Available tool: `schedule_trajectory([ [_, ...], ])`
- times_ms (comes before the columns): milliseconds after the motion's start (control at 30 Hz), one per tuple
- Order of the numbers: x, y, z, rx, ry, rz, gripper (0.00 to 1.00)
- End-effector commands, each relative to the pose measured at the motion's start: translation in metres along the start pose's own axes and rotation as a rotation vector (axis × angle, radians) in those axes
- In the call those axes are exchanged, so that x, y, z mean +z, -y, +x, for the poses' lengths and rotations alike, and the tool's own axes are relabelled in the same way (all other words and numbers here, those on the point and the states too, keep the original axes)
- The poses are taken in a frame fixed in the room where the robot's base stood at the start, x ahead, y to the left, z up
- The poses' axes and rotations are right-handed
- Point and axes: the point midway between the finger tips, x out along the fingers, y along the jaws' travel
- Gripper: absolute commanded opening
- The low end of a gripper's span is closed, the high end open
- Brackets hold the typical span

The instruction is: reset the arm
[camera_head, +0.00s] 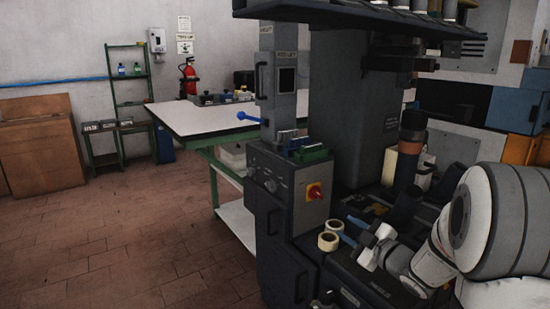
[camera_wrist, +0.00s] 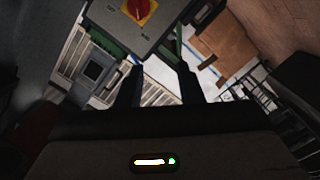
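My gripper (camera_wrist: 163,78) shows in the wrist view as two dark fingers standing apart, with nothing between them. In the head view, white links of my arm come in at the lower right, beside the dark press (camera_head: 347,110). The press's control box with a red and yellow switch (camera_head: 314,191) is left of my arm. The same switch (camera_wrist: 139,8) shows at the top of the wrist view, beyond the fingers.
Two cream rolls (camera_head: 328,241) lie on the press ledge near my arm. A dark cylinder (camera_head: 408,150) stands behind them. A white-topped bench (camera_head: 190,119) is behind the press. A brown cabinet (camera_head: 40,150) stands far left. The tiled floor at left is clear.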

Motion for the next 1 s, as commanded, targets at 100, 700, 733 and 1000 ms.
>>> schedule_trajectory([
  [100, -0.012, -0.018, -0.002, 0.017, 0.074, 0.012, 0.34],
  [700, -0.101, -0.098, -0.080, 0.137, 0.749, 0.351, 0.34],
  [733, -0.109, -0.099, -0.089, 0.139, 0.792, 0.387, 0.34],
  [1000, -0.197, -0.075, -0.174, 0.068, 1.142, 0.741, 0.34],
])
